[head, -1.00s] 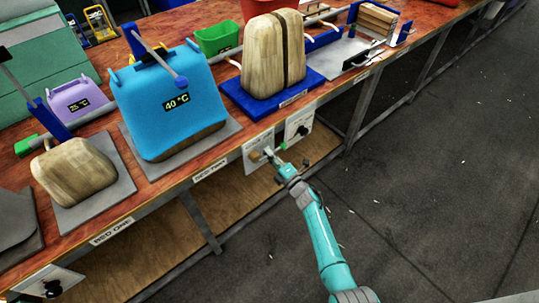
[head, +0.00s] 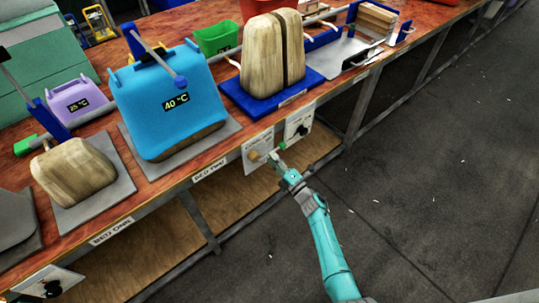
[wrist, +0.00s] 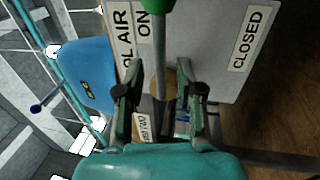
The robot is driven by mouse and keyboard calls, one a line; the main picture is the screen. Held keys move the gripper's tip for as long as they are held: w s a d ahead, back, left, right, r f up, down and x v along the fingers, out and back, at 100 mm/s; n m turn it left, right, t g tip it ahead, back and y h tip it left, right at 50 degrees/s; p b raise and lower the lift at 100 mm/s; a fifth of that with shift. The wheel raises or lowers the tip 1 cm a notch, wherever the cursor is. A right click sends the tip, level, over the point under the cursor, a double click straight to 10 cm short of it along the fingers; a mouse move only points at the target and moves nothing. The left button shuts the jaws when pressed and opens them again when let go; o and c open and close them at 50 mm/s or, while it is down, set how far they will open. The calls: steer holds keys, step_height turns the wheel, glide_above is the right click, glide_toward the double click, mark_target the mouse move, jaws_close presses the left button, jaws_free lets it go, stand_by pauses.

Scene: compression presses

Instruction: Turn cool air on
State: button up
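The cool air valve panel (head: 259,142) is a pale plate on the bench front. In the wrist view the plate (wrist: 200,50) carries a partly cut-off "...OL AIR ON" label and a "CLOSED" label (wrist: 249,38). A lever has a green handle (wrist: 154,6), a grey rod (wrist: 160,50) and a brass-coloured hub (wrist: 163,84). The green handle (head: 283,146) also shows in the head view. My gripper (wrist: 164,95) is open, its fingers on either side of the rod near the hub. In the head view my gripper (head: 276,159) is close before the panel. Finger contact cannot be told.
A second panel with a black knob (head: 302,130) is just right of the valve. Above stand a blue 40 °C cover (head: 165,105) and a wooden mould on a blue base (head: 234,99). A bench leg (head: 360,105) is to the right. The floor (head: 430,180) is clear.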

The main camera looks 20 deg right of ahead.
steer(key=v, duration=0.9)
steer(key=s+a+r+m+h, duration=0.15)
steer(key=s+m, duration=0.25)
steer(key=s, duration=0.5)
steer(key=s+a+r+m+h, duration=0.1)
steer(key=s+a+m+h, duration=0.2)
steer(key=s, duration=0.5)
steer(key=s+a+r+m+h, duration=0.1)
steer(key=s+a+m, duration=0.3)
steer(key=s, duration=0.5)
steer(key=s+r+m+g, duration=0.4)
steer(key=s+r+m, duration=0.6)
steer(key=s+r, duration=0.5)
steer(key=s, duration=0.3)
steer(key=shift+r+m+h, duration=0.35)
steer(key=shift+r+m, duration=0.05)
